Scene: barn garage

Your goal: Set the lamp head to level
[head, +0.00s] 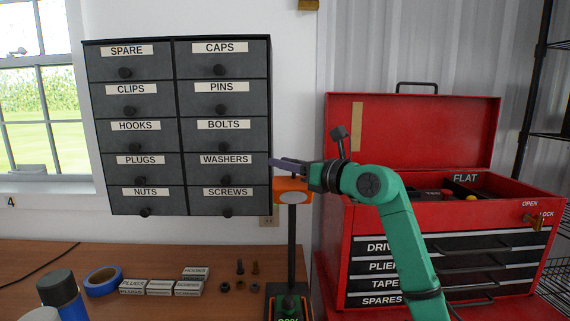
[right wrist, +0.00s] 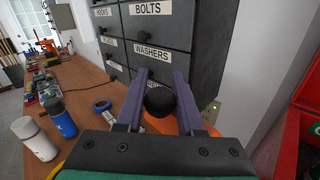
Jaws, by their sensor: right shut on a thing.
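The lamp has an orange head (head: 293,198) on a dark upright post (head: 292,240), with a base and a green display (head: 289,305) at the bench's front. The head looks roughly flat in the head view, but my gripper covers part of it and its exact tilt is hard to tell. My right gripper (head: 284,164) is at the top of the lamp. In the right wrist view its purple fingers stand on both sides of a round black knob (right wrist: 160,101), with the orange head (right wrist: 165,124) just behind and below. It is shut on this knob. My left gripper is not in view.
A labelled drawer cabinet (head: 180,125) hangs close behind the lamp. A red toolbox (head: 450,212) with its lid up stands at the right. Blue tape (head: 103,281), small labelled boxes (head: 160,287) and bottles (head: 62,292) are on the bench at the left.

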